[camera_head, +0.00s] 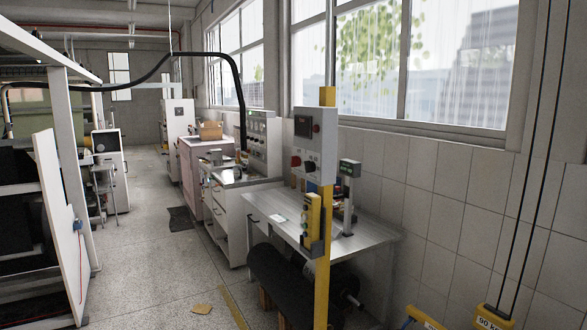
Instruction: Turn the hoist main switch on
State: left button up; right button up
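A light grey control box (326,151) is mounted on a yellow post (323,270) right of the picture's middle. A dark display (303,126) sits in the upper part of its face. A yellow hand control (313,214) hangs on the post below the box. Neither of my grippers is in view.
A metal table (370,238) stands behind the post, with a black roll (285,282) below it. Yellow blocks (490,318), one marked 90 kg, hang or stand at bottom right by two dark lines. A white rack (60,220) is at left. Open floor (150,270) lies between.

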aim_at(295, 160)
jog(key=i+j, duration=0.4)
jog(key=i+j+u, duration=0.1)
jog(key=i+j, duration=0.3)
jog(key=i, duration=0.25)
